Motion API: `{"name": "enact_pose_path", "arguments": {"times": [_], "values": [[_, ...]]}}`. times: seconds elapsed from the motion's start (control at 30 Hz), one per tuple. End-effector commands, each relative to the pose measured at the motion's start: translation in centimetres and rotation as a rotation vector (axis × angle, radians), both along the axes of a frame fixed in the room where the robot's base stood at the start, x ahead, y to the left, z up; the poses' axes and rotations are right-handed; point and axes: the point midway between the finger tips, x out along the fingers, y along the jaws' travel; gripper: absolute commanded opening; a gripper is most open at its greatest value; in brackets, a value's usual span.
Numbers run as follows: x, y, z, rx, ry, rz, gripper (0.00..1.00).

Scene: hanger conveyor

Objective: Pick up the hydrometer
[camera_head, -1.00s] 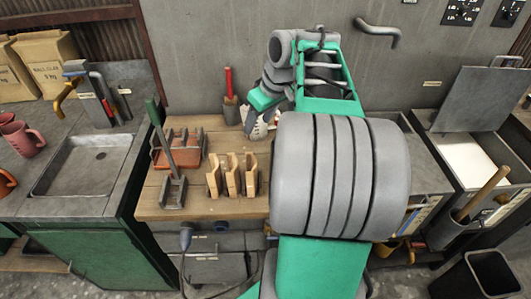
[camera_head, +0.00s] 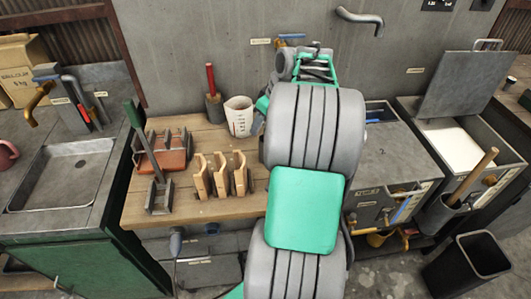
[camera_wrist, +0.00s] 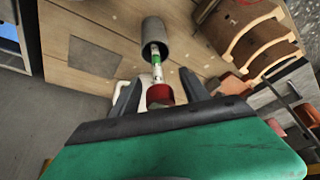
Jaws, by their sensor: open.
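The hydrometer (camera_wrist: 156,56) is a slim pale tube with a green band, seen in the wrist view. It stands in the mouth of a grey cylinder (camera_wrist: 154,32). A red part (camera_wrist: 160,95) shows at its near end; I cannot tell whether the two are joined. My gripper (camera_wrist: 158,88) is open, its dark fingers on either side of the red part, with no clear grip on anything.
A white measuring jug (camera_head: 239,115) and a cup with a red-handled tool (camera_head: 213,106) stand at the back of the wooden bench (camera_head: 195,214). Wooden ribs (camera_head: 220,176) stand upright near its front edge. A terracotta tray (camera_head: 172,161) is at its left.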

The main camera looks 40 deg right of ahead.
Motion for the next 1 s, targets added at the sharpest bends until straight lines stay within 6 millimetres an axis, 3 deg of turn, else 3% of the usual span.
{"name": "enact_pose_path", "arguments": {"times": [0.57,0.83,1.0], "values": [[0.0,0.1,0.0,0.000,0.000,0.000,0.09],[0.0,0.1,0.3,0.000,-0.001,0.001,0.09],[0.1,0.0,1.8,-0.002,-0.002,0.000,0.09]]}}
